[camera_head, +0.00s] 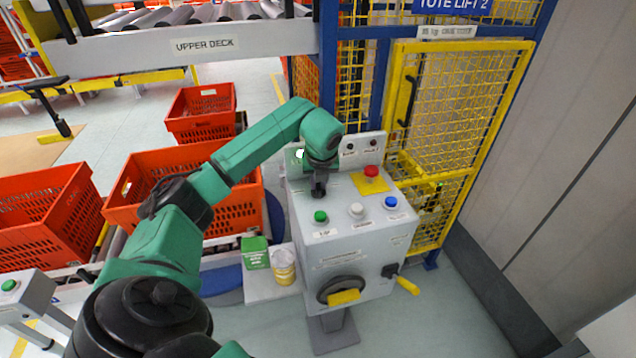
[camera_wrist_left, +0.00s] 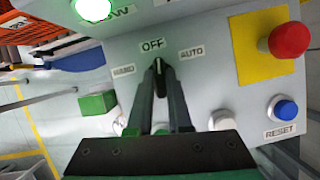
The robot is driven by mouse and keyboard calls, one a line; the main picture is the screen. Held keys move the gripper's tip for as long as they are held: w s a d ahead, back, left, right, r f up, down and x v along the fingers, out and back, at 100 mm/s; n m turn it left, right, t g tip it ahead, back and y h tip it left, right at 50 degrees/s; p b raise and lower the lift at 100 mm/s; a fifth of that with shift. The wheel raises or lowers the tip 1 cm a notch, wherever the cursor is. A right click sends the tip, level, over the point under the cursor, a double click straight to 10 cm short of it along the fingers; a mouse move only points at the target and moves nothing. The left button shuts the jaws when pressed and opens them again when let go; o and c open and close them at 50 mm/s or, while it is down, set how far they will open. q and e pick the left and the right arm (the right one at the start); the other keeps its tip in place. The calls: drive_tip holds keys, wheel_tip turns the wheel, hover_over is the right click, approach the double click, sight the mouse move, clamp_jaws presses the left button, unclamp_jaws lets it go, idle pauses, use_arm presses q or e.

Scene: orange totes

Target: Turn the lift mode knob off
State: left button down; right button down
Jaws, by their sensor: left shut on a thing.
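The black lift mode knob (camera_wrist_left: 159,77) is on the grey top of the control box, among the labels HAND, OFF (camera_wrist_left: 152,45) and AUTO (camera_wrist_left: 191,53). Its pale pointer mark faces up in the left wrist view, toward OFF. My left gripper (camera_wrist_left: 161,88) is shut on the knob, one finger on each side. In the head view my left gripper (camera_head: 318,190) reaches down onto the control box (camera_head: 345,245) and hides the knob. My right gripper is not in view.
A red mushroom button (camera_head: 371,171) on a yellow plate, a blue button (camera_head: 391,202), a white button (camera_head: 357,210) and a green button (camera_head: 321,216) surround the knob area. Orange totes (camera_head: 45,220) stand left. A yellow mesh gate (camera_head: 440,130) stands behind the box.

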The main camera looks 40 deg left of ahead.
use_arm(q)
drive_tip(key=shift+w+n, duration=0.1)
drive_tip(key=shift+n, duration=0.7)
drive_tip(key=shift+g, duration=0.3)
drive_tip(key=c, duration=0.8)
unclamp_jaws()
drive_tip(key=shift+c, duration=0.2)
drive_tip(key=shift+d, duration=0.1)
drive_tip(key=v, duration=1.4)
drive_tip(key=shift+d+r, duration=0.2)
drive_tip(key=shift+r, duration=0.1)
